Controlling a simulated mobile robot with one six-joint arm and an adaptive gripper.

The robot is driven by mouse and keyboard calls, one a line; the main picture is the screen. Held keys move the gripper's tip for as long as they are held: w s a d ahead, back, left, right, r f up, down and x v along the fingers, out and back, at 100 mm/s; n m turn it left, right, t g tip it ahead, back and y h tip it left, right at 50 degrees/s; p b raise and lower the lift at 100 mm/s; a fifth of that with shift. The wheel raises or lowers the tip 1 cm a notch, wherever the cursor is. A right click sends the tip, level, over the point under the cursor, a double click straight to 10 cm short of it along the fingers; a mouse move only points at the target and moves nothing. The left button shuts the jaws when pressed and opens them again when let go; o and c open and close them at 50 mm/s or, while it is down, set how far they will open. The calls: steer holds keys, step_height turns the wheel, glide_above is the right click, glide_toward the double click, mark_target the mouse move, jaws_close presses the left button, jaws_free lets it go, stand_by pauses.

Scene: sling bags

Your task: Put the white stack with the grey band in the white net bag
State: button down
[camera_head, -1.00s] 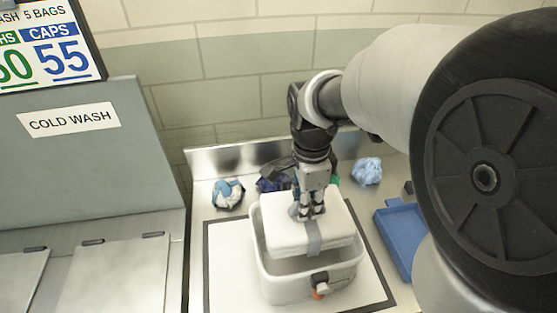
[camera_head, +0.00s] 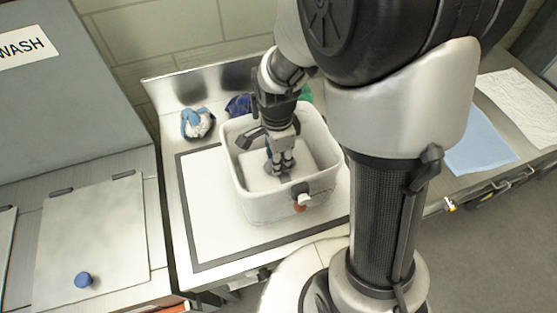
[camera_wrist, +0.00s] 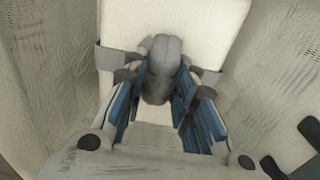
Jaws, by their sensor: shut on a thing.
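My gripper (camera_head: 281,174) reaches down into the bag and is shut on the stack's grey band. In the wrist view, the fingers (camera_wrist: 158,100) close around a bunched part of the grey band (camera_wrist: 165,65), over the white stack (camera_wrist: 200,20). Net walls (camera_wrist: 285,70) rise on both sides. The stack's underside is hidden, so I cannot tell whether it touches the bottom.
A blue-and-white bundle (camera_head: 197,123) and a dark blue bundle (camera_head: 239,105) lie behind the bag. A light blue cloth (camera_head: 478,140) and a white cloth (camera_head: 520,100) lie on the right-hand counter. The mat (camera_head: 210,225) has free room left of the bag.

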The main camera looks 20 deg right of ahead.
steer(key=shift+f, duration=0.55)
steer(key=shift+f, duration=0.1)
steer(key=c, duration=1.3)
jaws_free()
